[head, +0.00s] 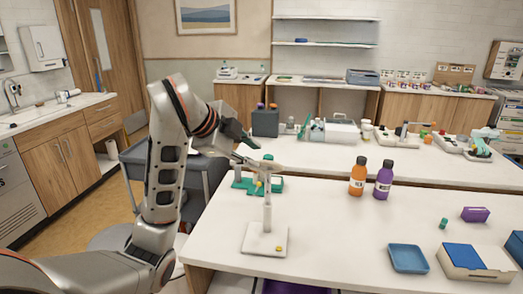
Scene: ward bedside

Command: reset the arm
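My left arm comes in from the left, and its dark gripper (250,147) is over the near table's left end. A white stand (264,240) has a flat base, a small yellow spot and an upright post. A pale bar (270,166) lies across the top of the post, close to the gripper. Whether the gripper touches the bar, I cannot tell. The finger opening is too small and overlapped to read. A green-based piece (243,185) with a yellow part stands just behind the white stand. My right gripper is not in view.
An orange bottle (358,178) and a purple bottle (383,182) stand at the table's back edge. A blue tray (408,258), a blue-and-white box (475,260), a purple box (475,214) and a small green item (443,223) are at right. The table's middle (335,230) is clear.

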